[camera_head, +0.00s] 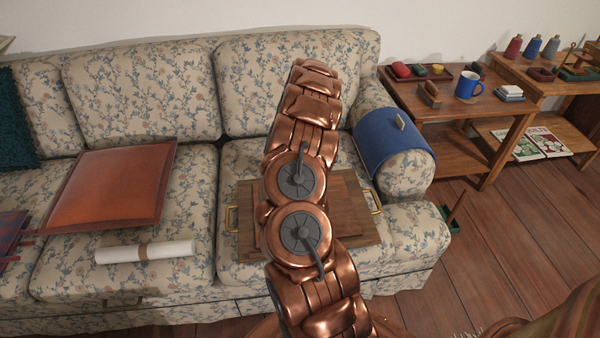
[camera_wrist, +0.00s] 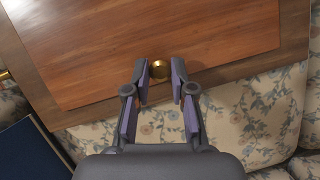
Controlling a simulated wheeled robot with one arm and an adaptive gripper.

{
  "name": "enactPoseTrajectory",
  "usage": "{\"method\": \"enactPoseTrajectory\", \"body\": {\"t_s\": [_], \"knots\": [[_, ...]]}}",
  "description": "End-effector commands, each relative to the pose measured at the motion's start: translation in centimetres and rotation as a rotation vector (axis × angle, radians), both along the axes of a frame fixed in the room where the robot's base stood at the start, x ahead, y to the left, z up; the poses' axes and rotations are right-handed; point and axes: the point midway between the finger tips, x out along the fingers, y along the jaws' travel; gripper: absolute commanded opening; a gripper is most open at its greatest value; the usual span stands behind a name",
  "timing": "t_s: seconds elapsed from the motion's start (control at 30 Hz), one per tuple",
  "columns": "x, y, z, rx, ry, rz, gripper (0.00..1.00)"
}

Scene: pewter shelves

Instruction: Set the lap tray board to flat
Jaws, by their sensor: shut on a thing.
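The wooden lap tray (camera_head: 366,232) rests on the right seat cushion of the sofa, with brass handles at its left (camera_head: 231,218) and right. Its lighter brown board (camera_head: 345,205) lies over the darker tray frame; my arm covers much of it. In the wrist view the board (camera_wrist: 150,35) fills the upper part, with a shadow along its near edge. The gripper is hidden behind my arm in the head view. I cannot tell the board's exact tilt.
A rust cushion (camera_head: 112,187) and a rolled paper (camera_head: 145,252) lie on the sofa left of the tray. A blue cover (camera_head: 394,140) hangs over the right armrest. A wooden side table (camera_head: 440,105) with a blue mug (camera_head: 468,86) stands beyond it. Floor at right is mostly clear.

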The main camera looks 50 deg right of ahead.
Motion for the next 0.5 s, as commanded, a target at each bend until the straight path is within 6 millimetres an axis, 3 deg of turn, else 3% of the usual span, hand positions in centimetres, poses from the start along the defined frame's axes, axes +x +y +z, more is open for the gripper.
{"method": "enactPoseTrajectory", "body": {"t_s": [0.17,0.2,0.4,0.5], "knots": [[0.04,0.14,-0.46,0.002,0.000,0.000,0.00],[0.04,0.14,-0.46,0.002,0.000,0.000,0.26],[0.00,0.08,-0.31,0.002,0.001,0.000,0.47],[-0.02,0.08,-0.24,0.002,0.001,0.000,0.49]]}}
